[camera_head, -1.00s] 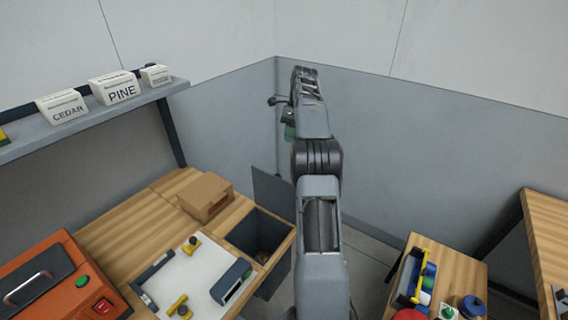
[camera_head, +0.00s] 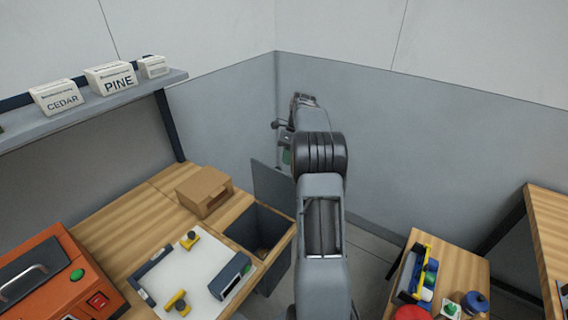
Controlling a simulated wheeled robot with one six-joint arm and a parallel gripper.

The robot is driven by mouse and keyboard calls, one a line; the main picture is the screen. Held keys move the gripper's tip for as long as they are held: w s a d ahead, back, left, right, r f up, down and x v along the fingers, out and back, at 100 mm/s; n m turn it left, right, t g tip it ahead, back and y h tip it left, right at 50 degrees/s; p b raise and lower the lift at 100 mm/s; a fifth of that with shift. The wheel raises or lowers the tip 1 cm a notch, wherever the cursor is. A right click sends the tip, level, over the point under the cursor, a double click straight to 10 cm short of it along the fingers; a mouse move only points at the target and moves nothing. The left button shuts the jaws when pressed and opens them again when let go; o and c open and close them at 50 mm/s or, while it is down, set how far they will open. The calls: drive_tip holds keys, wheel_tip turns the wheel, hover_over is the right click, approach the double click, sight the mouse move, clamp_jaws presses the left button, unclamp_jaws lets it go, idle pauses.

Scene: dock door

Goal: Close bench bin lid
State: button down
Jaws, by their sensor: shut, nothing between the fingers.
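The bench bin (camera_head: 277,274) is a dark grey box set into the right end of the wooden bench, with its opening showing. Its lid (camera_head: 270,187) is a dark grey panel standing up at the far side of the opening, so the bin is open. My gripper (camera_head: 277,125) is beyond and above the lid, near the wall corner. It is small and partly hidden behind my arm. It appears shut and holds nothing that I can see. I cannot tell whether it touches the lid, but it looks apart from it.
A cardboard box (camera_head: 204,191) stands left of the bin opening. An orange machine (camera_head: 60,275) is at the left. A small table (camera_head: 460,265) with a parts tray stands at the right.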

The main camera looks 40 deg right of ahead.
drive_tip(key=shift+s+a, duration=0.25)
drive_tip(key=shift+a, duration=0.5)
drive_tip(key=shift+s+a, duration=0.2)
drive_tip(key=shift+a, duration=0.5)
